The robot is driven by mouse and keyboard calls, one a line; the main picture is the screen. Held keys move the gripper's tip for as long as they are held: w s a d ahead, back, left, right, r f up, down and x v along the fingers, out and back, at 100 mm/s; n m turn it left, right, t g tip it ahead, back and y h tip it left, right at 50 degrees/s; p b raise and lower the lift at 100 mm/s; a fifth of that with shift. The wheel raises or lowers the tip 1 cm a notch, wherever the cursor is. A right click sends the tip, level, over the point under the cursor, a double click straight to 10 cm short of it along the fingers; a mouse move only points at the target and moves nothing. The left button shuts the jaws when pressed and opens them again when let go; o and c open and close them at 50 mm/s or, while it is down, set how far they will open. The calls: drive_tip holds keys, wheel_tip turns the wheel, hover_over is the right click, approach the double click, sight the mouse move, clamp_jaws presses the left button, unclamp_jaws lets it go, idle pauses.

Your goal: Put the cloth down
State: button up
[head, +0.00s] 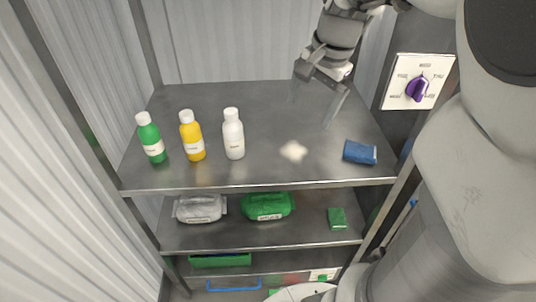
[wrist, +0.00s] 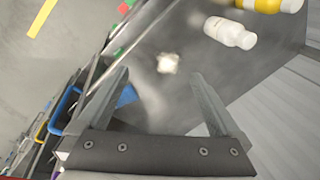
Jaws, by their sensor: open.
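A blue folded cloth (head: 360,152) lies flat on the top metal shelf, near its front right corner. In the wrist view the blue cloth (wrist: 127,97) shows partly behind the left finger. My gripper (head: 308,112) is open and empty above the shelf, behind and to the left of the cloth, apart from it. In the wrist view nothing is between the fingers of my gripper (wrist: 157,72). A green folded cloth (head: 337,218) lies on the shelf below.
A green bottle (head: 152,143), a yellow bottle (head: 192,140) and a white bottle (head: 233,138) stand on the top shelf's left half. A small pale patch (head: 293,151) is near the front. Grey (head: 200,208) and green (head: 267,206) packs lie below. A purple knob (head: 416,88) is at right.

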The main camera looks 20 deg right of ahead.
drive_tip(key=s+a+n+t, duration=0.2)
drive_tip(key=s+a+n, duration=1)
drive_tip(key=s+a, duration=0.1)
drive_tip(key=shift+f+n+t, duration=0.2)
drive_tip(key=shift+n+t, duration=0.2)
drive_tip(key=shift+d, duration=0.15)
